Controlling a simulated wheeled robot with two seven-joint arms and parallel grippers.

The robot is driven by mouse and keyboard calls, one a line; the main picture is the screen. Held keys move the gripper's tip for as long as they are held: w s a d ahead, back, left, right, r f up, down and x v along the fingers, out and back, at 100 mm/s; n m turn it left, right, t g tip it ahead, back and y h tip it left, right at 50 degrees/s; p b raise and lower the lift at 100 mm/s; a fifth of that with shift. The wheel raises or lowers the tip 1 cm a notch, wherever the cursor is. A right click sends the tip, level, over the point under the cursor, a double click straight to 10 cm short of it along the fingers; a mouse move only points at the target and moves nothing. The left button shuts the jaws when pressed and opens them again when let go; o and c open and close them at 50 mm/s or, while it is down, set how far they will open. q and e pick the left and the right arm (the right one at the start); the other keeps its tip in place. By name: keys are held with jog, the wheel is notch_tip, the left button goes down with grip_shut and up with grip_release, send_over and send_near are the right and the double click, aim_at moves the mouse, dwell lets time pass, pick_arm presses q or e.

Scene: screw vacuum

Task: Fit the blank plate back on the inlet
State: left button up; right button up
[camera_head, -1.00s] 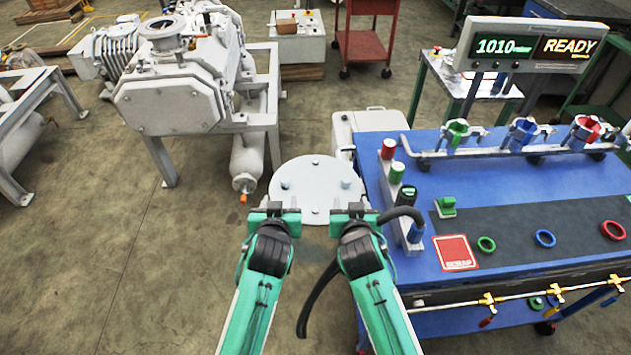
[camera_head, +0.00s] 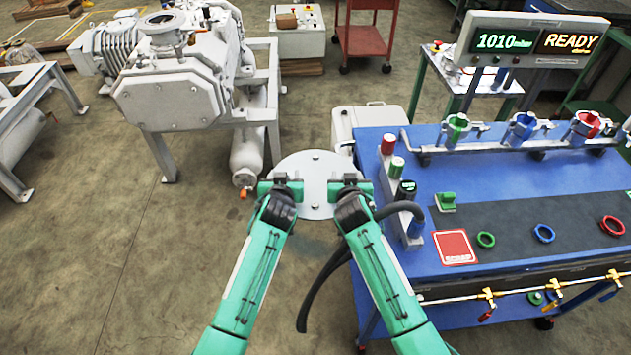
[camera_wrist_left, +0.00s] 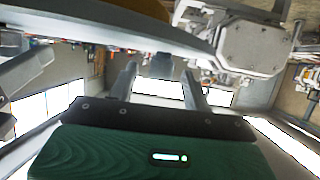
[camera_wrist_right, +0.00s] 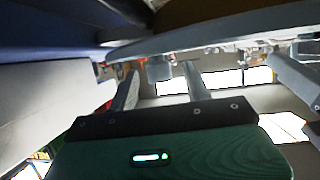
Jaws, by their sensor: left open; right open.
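The blank plate (camera_head: 317,170) is a round, light grey disc with small bolt holes, lying flat left of the blue bench. My left gripper (camera_head: 280,182) is open at the plate's left side. My right gripper (camera_head: 349,181) is open at its right side. In the left wrist view a short stub under the plate (camera_wrist_left: 161,66) shows between the open fingers. In the right wrist view another stub (camera_wrist_right: 160,69) shows between the fingers. Neither is gripped. The inlet (camera_head: 165,25) is the round flange on top of the grey pump (camera_head: 175,90), and it is uncovered.
The blue bench (camera_head: 400,290) stands at the right, with coloured rings, clamps and a READY display (camera_head: 530,43). A black hose (camera_head: 330,285) hangs from it close to my right arm. A white box (camera_head: 365,120) stands behind the plate.

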pick_arm(q)
jog(key=shift+x, duration=0.8)
pick_arm(e)
jog(key=shift+x, duration=0.8)
pick_arm(q)
grip_shut()
pick_arm(e)
grip_shut()
pick_arm(q)
jog(key=shift+r, duration=0.1)
pick_arm(e)
jog(key=shift+r, duration=0.15)
